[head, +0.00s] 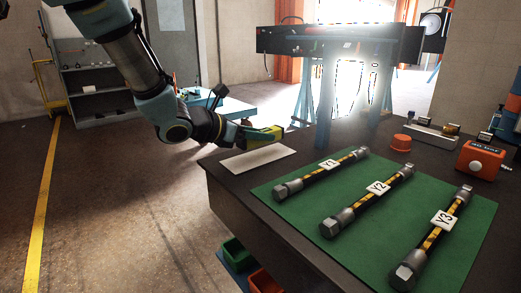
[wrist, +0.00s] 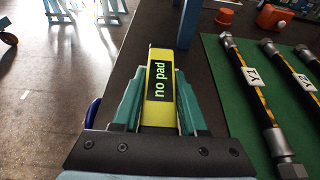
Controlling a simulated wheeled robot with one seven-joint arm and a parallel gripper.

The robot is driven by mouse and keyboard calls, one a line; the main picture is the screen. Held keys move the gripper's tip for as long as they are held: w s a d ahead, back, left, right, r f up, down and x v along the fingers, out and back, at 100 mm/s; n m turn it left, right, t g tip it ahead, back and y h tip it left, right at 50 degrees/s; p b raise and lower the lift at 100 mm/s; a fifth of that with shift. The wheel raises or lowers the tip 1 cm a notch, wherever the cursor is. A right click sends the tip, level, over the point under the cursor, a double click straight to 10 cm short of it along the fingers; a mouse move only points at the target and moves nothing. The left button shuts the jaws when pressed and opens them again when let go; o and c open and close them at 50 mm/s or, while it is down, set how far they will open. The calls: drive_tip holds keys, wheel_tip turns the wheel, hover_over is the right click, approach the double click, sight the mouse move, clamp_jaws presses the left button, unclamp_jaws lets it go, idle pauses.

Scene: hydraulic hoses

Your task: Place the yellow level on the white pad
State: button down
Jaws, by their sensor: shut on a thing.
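The yellow level (head: 268,133) is held at the tip of my gripper (head: 243,134), above the table's far left part. In the wrist view the level (wrist: 158,105) lies between the two teal fingers (wrist: 160,115), and its dark display reads "no pad". My gripper is shut on it. The white pad (head: 257,161) lies flat and bare on the dark tabletop, just below the level in the head view. There is a visible gap between level and pad in that view. I cannot make out the pad in the wrist view.
A green mat (head: 440,234) right of the pad carries hoses labelled Y1 (head: 328,165), Y2 (head: 377,188) and Y3 (head: 441,219). An orange cup (head: 401,142) and an orange box (head: 480,158) stand behind it. The table's left edge is close to the pad.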

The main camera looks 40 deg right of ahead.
sight(260, 156)
drive_tip(key=shift+f, duration=1.85)
drive_tip(key=shift+c, duration=2.2)
unclamp_jaws()
drive_tip(key=v, duration=1.2)
drive_tip(key=shift+b, duration=0.3)
drive_tip(key=shift+a, duration=0.1)
